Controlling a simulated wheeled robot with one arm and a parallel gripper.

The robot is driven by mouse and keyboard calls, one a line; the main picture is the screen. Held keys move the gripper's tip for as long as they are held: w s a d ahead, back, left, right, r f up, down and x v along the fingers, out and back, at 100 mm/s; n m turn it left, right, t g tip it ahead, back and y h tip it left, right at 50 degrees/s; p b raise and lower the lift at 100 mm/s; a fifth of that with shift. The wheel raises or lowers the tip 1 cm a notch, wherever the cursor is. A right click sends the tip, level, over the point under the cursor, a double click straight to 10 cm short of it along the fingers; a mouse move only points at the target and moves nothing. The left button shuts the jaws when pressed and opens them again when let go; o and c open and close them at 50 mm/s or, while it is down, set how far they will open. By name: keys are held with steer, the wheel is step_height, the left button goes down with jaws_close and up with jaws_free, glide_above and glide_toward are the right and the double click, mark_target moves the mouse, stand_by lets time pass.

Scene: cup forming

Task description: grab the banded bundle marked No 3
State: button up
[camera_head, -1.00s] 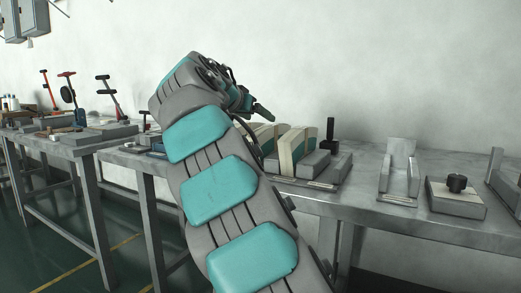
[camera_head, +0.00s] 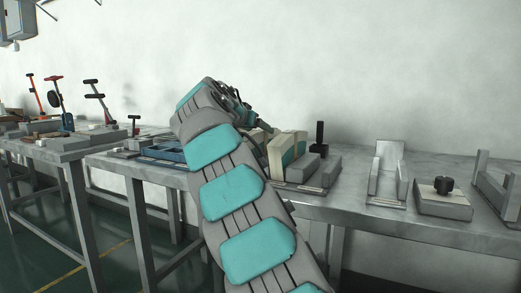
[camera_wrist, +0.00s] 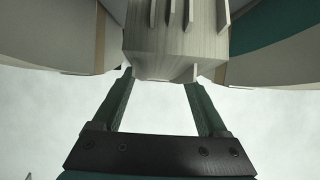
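Cream bundles (camera_head: 281,153) with teal faces stand on edge in a grey holder (camera_head: 322,172) on the workbench. No number is legible, so I cannot tell which is No 3. My gripper (camera_head: 264,127) is at the left of these bundles, partly hidden by its own wrist. In the wrist view, my gripper (camera_wrist: 160,80) has its two dark fingers apart. A pale block with slats (camera_wrist: 163,40) lies just beyond and between the fingertips; contact is unclear. A bundle with a brown band (camera_wrist: 60,35) is at the left, and one with a teal patch (camera_wrist: 275,50) at the right.
A black upright handle (camera_head: 319,136) stands behind the holder. A grey channel fixture (camera_head: 389,175) and a block with a black knob (camera_head: 443,200) stand to the right. A blue tray (camera_head: 165,153) and several lever tools (camera_head: 55,95) are to the left.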

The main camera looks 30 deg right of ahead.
jaws_close()
stand_by(0.4)
stand_by(0.8)
